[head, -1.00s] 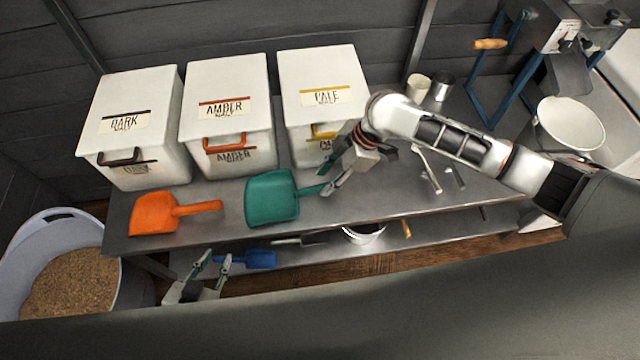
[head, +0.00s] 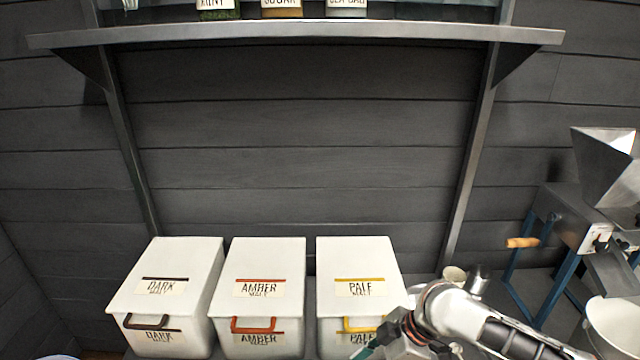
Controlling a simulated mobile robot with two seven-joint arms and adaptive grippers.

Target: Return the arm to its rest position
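My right arm (head: 480,318) comes in from the lower right and reaches left, in front of the pale malt bin (head: 384,262). My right gripper (head: 368,350) is at the bottom edge, below and in front of that bin. Its fingers are mostly cut off by the picture edge, so whether it is open or shut does not show. A small teal patch shows there; I cannot tell whether it is a finger or a scoop handle. My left gripper is out of the picture.
The amber malt bin (head: 262,266) and dark malt bin (head: 175,266) stand left of the pale one, lids shut. A wall shelf (head: 300,33) with jars spans above. A mill with a hopper (head: 606,160) and a white bucket (head: 612,325) are at right.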

